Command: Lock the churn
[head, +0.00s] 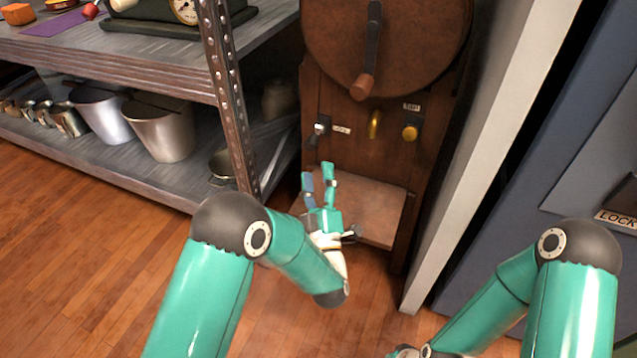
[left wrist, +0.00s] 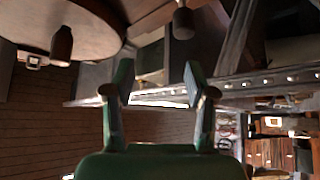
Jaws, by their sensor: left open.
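The churn (head: 345,140) is a dark brown wooden cabinet with a round drum (head: 420,45) on its upper front. A crank with a wooden handle (head: 363,88) hangs down across the drum. Below it are a dark and silvery knob (head: 318,129) beside a small label at left, a brass spout (head: 375,124) in the middle and a yellow knob (head: 410,133) under another label at right. My left gripper (head: 318,173) is open and empty, below the left knob and in front of the churn's lower shelf. Its spread fingers show in the left wrist view (left wrist: 158,85).
A metal shelf rack (head: 225,95) with metal buckets (head: 160,128) stands close to my left gripper. The wooden floor at left is clear.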

